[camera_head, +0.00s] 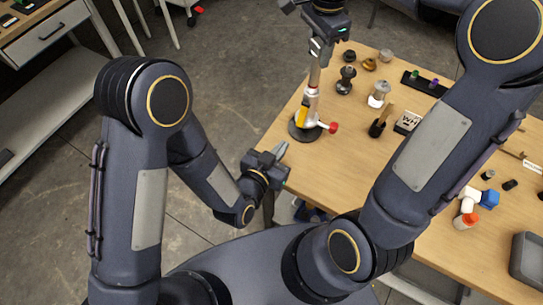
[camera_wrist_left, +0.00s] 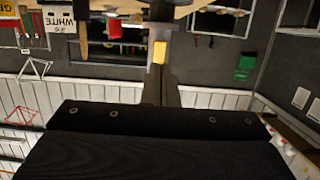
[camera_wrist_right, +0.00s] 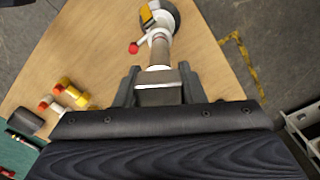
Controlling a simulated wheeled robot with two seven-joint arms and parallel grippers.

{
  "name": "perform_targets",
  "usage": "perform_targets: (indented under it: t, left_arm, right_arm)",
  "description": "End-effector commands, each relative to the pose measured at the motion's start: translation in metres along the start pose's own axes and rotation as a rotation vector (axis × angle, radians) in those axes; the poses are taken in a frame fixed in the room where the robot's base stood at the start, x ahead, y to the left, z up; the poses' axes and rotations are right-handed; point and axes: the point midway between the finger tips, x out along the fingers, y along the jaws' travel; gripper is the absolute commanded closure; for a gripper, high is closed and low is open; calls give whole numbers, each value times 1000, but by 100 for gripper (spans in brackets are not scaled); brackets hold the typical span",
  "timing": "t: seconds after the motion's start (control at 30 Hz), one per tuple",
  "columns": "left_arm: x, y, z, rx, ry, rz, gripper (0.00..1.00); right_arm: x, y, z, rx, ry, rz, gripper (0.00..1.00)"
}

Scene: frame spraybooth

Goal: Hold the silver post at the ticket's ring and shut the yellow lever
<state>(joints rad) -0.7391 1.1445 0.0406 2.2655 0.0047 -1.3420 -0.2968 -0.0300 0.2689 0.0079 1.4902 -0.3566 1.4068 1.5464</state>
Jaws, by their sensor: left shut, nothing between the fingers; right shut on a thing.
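The silver post (camera_head: 314,76) stands on a round black base (camera_head: 304,130) at the table's near-left edge. It carries a white ring (camera_head: 311,92), a yellow lever (camera_head: 302,117) low down and a red knob (camera_head: 332,127). My right gripper (camera_head: 317,46) is shut on the post's upper part, above the white ring; the right wrist view shows the post (camera_wrist_right: 158,58) between its fingers. My left gripper (camera_head: 281,150) is shut and empty, left of and nearer than the base, apart from it. A yellow piece, apparently the lever, shows past its fingers in the left wrist view (camera_wrist_left: 159,52). The ticket (camera_head: 408,122) reads "WH"; the left wrist view shows "WHITE" (camera_wrist_left: 58,22).
A brush (camera_head: 378,127), a silver pot (camera_head: 379,94) and dark fittings (camera_head: 346,80) stand right of the post. A black tray (camera_head: 424,83) lies behind. White, blue and orange parts (camera_head: 488,198) are at the right. Left of the table is open floor.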

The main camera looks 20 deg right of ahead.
Motion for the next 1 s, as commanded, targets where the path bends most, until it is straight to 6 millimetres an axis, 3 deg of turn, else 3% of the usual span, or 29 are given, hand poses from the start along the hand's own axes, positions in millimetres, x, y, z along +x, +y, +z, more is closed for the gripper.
perform_targets:
  t: [0.1, 0.3, 0.77, 0.8, 1.0]
  left_arm:
    - [-25, 0, 0, 0, -3, 1, 100]
    - [-50, 0, 0, 0, 0, 1, 100]
    - [-56, 0, 0, 0, 1, 0, 100]
    - [-56, 0, 0, 0, 1, 0, 100]
    - [-56, 0, 0, 0, 0, 0, 100]
  right_arm:
    - [0, 0, 0, 0, 0, -1, 94]
    - [0, 0, 0, 0, 0, 0, 94]
    - [0, 0, 0, 0, 0, 0, 94]
    - [0, 0, 0, 0, 0, 0, 63]
    - [0, 0, 0, 0, 0, 0, 38]
